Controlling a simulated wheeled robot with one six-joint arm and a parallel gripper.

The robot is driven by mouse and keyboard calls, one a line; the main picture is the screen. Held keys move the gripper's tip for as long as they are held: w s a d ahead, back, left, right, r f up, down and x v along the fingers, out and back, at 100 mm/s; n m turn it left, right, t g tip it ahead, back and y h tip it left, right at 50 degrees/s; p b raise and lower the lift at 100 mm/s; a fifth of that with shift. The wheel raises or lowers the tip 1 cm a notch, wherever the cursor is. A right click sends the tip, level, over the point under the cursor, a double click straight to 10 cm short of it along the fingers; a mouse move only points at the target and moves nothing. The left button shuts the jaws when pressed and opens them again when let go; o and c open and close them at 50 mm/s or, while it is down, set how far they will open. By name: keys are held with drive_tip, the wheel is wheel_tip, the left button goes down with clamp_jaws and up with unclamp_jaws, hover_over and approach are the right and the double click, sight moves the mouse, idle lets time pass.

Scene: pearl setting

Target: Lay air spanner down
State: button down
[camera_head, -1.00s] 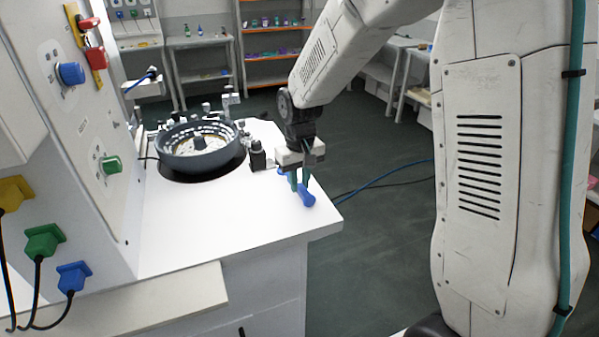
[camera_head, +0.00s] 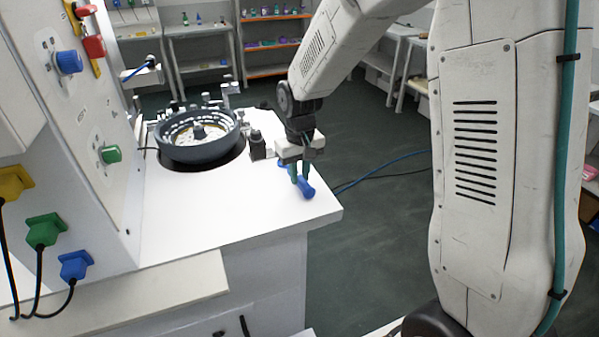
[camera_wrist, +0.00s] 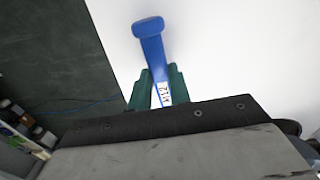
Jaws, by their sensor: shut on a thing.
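The blue air spanner (camera_head: 306,188) is in my gripper (camera_head: 300,174), over the right edge area of the white worktop (camera_head: 215,215). In the wrist view the spanner (camera_wrist: 150,48) shows its blue handle end and a white label between the green fingers of my gripper (camera_wrist: 156,88). The fingers are shut on it. The spanner is at or just above the worktop; I cannot tell if it touches. Its other end is mostly hidden by the gripper.
A round dark bowl feeder (camera_head: 200,135) stands behind and left, with a small black device (camera_head: 257,146) beside it. A panel with coloured knobs and plugs (camera_head: 45,230) stands at the left. The worktop front is clear. Shelves (camera_head: 272,45) are far back.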

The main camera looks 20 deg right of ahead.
sight(300, 177)
idle(0.3)
drive_tip(key=c, duration=1.2)
unclamp_jaws()
drive_tip(key=shift+r, duration=0.15)
wheel_tip(300, 177, up, 8)
drive_tip(key=shift+f, duration=0.15)
drive_tip(key=shift+g, duration=0.6)
drive_tip(key=s, duration=0.4)
drive_tip(key=shift+s+d+f, duration=0.15)
drive_tip(key=shift+s+f, duration=0.05)
drive_tip(key=shift+s, duration=0.15)
drive_tip(key=s+d+r+t, duration=0.1)
drive_tip(key=s+r, duration=0.2)
drive_tip(key=s, duration=0.5)
drive_tip(key=s+d+r, duration=0.1)
drive_tip(key=s+r, duration=0.2)
drive_tip(key=s, duration=0.5)
drive_tip(key=s+r+m+t, duration=0.1)
drive_tip(key=s+r, duration=0.2)
drive_tip(key=s, duration=0.6)
drive_tip(key=shift+d+r+t, duration=0.25)
drive_tip(key=shift+d+t, duration=0.05)
drive_tip(key=shift+d, duration=0.1)
